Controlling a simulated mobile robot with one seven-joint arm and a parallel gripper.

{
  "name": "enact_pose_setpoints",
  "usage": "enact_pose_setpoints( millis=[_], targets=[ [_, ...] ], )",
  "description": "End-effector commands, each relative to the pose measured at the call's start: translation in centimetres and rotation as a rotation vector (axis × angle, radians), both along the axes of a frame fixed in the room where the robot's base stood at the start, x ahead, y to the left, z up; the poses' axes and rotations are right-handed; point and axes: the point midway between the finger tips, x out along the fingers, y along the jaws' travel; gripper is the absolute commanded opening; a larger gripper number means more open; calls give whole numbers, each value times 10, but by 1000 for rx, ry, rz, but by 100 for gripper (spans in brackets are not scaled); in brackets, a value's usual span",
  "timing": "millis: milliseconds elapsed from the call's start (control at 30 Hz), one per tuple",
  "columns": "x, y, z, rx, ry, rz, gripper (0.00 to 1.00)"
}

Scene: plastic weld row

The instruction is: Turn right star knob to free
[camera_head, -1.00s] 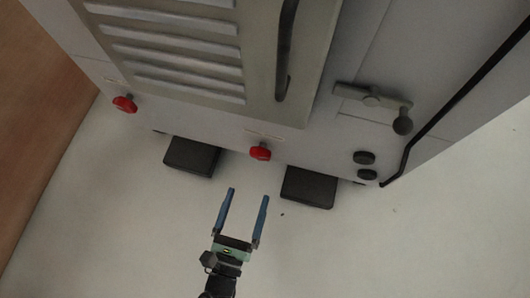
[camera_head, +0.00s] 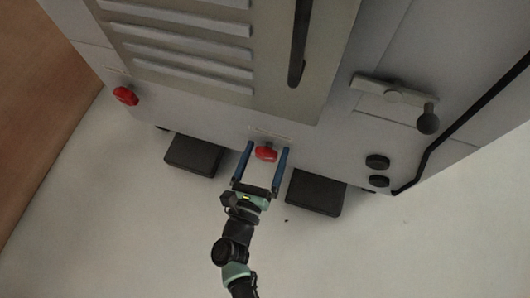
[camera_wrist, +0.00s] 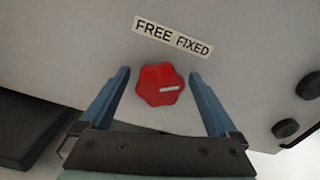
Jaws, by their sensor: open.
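The right star knob (camera_head: 266,153) is red and sits low on the grey machine front. In the wrist view the knob (camera_wrist: 160,85) shows a white mark on its face, pointing right toward the FIXED side. A label (camera_wrist: 173,37) above it reads FREE on the left and FIXED on the right. My gripper (camera_head: 266,150) is open, with one blue finger on each side of the knob. In the wrist view my gripper (camera_wrist: 160,80) shows gaps between both fingers and the knob. Whether the fingertips reach the panel cannot be told.
A second red knob (camera_head: 125,96) is at the left. A lever handle (camera_head: 395,95) and two black knobs (camera_head: 377,162) are at the right. Dark feet (camera_head: 193,156) and (camera_head: 314,193) stand below the machine. The pale floor in front is clear.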

Motion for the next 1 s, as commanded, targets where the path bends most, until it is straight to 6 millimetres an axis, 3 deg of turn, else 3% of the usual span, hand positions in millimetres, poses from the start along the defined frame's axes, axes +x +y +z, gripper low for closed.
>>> enact_pose_setpoints(
  millis=[67, 533, 1000],
  targets=[
    [0, 0, 0, 0, 0, 0, 93],
    [0, 0, 0, 0, 0, 0, 10],
    [0, 0, 1, -121, 39, -2, 10]
  ],
)
